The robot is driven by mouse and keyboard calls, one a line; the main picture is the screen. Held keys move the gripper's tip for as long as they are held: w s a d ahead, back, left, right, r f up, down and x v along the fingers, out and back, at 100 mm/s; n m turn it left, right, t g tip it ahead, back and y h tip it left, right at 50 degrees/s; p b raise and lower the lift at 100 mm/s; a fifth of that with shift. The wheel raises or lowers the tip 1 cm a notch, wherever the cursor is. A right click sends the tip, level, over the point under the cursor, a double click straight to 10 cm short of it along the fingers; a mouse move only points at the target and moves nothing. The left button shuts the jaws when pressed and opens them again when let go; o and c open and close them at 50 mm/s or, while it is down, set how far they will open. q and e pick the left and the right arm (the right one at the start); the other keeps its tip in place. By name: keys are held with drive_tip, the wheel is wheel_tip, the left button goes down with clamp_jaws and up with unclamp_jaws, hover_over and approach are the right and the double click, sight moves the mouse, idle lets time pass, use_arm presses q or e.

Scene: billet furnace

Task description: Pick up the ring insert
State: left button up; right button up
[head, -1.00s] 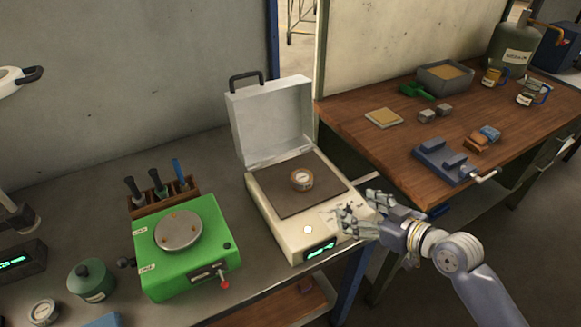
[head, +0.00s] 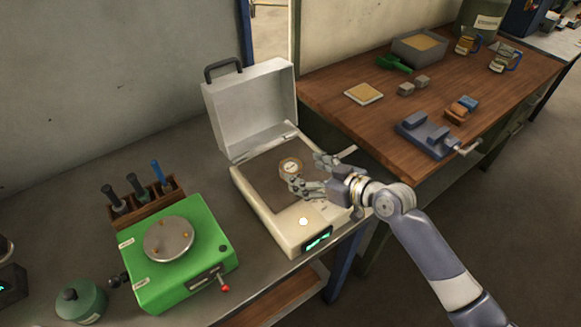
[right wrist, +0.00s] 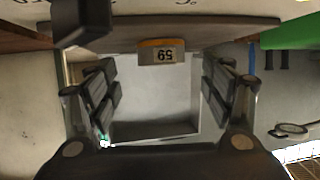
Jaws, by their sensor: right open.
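The ring insert (head: 290,167) is a small round piece with a tan-brown side and a pale top. It sits on the dark plate of the cream machine (head: 284,228), whose lid stands open. In the right wrist view the ring insert (right wrist: 162,52) shows a number label and lies beyond the fingertips, roughly centred between them. My right gripper (head: 305,172) is open and empty, over the plate just right of the ring insert. Its fingers (right wrist: 160,88) stand wide apart in the wrist view. My left gripper is not in view.
The raised lid (head: 252,110) stands behind the plate. A green device (head: 182,265) with a round metal disc and a tool rack (head: 145,205) are at the left. A wooden bench (head: 350,110) with a blue vise (head: 428,137) and small blocks is at the right.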

sight(294, 168)
drive_tip(key=p+x, duration=0.1)
drive_tip(key=x, duration=0.3)
drive_tip(key=shift+a+r, duration=0.1)
drive_tip(key=shift+r, duration=0.1)
drive_tip(key=shift+w+a+f, duration=0.15)
drive_tip(key=shift+a+f, duration=0.05)
drive_tip(key=shift+c, duration=1.1)
drive_tip(key=c, duration=1.3)
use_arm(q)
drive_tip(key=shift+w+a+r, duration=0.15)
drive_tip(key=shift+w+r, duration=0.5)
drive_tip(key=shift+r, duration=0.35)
use_arm(e)
drive_tip(key=shift+r, duration=0.15)
drive_tip(key=shift+c, duration=0.7)
drive_tip(key=shift+r, duration=0.1)
